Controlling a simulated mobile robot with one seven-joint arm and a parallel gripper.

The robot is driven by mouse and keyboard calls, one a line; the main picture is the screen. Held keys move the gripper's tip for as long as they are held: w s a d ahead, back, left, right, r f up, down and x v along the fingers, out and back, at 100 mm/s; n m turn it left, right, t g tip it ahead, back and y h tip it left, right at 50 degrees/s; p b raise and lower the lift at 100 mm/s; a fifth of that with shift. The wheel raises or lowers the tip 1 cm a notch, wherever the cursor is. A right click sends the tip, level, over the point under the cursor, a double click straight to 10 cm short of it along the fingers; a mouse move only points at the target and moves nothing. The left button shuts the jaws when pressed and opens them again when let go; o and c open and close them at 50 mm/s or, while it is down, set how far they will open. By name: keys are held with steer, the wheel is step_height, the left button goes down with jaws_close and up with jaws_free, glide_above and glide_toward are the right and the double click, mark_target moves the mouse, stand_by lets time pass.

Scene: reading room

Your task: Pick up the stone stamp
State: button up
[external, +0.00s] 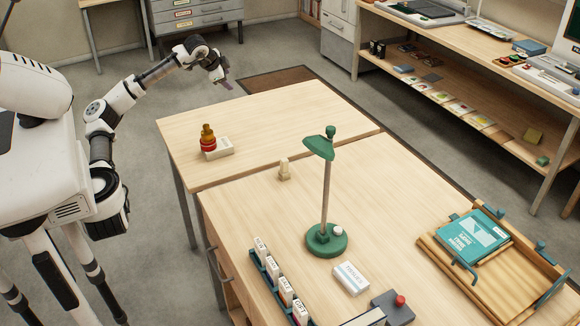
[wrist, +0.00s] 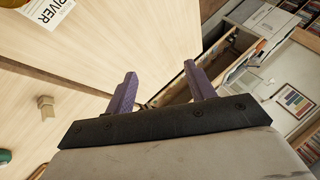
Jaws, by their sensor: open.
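A small pale beige stone stamp (external: 284,169) stands on the wooden desk, near the seam between the two tabletops and to the left of the green lamp. In the wrist view, a small tan block that looks like the same stamp (wrist: 46,107) stands at the left, outside the jaws. My gripper (external: 226,86) is raised beyond the far left corner of the table, well away from the stamp. In the wrist view its two purple fingers (wrist: 160,70) are apart with nothing between them.
A green desk lamp (external: 326,240) stands right of the stamp. A red and amber stacked object (external: 208,141) is by a pale block (external: 220,151) on the far tabletop. Label blocks, a white box (external: 350,278) and a wooden tray (external: 450,261) lie nearer. The tabletop around the stamp is clear.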

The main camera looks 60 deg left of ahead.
steer(key=w+d+r+m+t+y, duration=0.35)
steer(key=w+r+m+t, duration=0.55)
steer(key=w+r, duration=0.5)
steer(key=w+d+r+m+t+h+p, duration=0.1)
steer(key=w+d+r+m+t+h, duration=0.15)
steer(key=d+m+h, duration=0.55)
steer(key=w+d+r+m+t+h, duration=0.1)
steer(key=d+r+m+t+h, duration=0.25)
steer(key=d+m+h, duration=0.45)
steer(key=s+d+f+m+g+h+p, duration=0.1)
steer(key=s+d+f+m+g+h, duration=0.25)
steer(key=d+f+m+g, duration=1.4)
steer(key=m+g+y, duration=0.4)
steer(key=m+y, duration=0.4)
steer(key=y, duration=0.4)
glide_toward(284, 167)
steer(key=f, duration=0.1)
steer(key=a+f+p, duration=0.1)
steer(key=f, duration=0.1)
steer(key=a+f+p, duration=0.1)
steer(key=f, duration=0.1)
steer(key=shift+w+f, duration=0.1)
steer(key=shift+f, duration=0.05)
steer(key=shift+w+d+f+p, duration=0.15)
steer(key=shift+f+p, duration=0.35)
steer(key=shift+f, duration=0.95)
steer(key=shift+w+d+f+p, duration=0.15)
steer(key=shift+f+p, duration=0.3)
steer(key=shift+f, duration=1.05)
steer(key=c, duration=1.1)
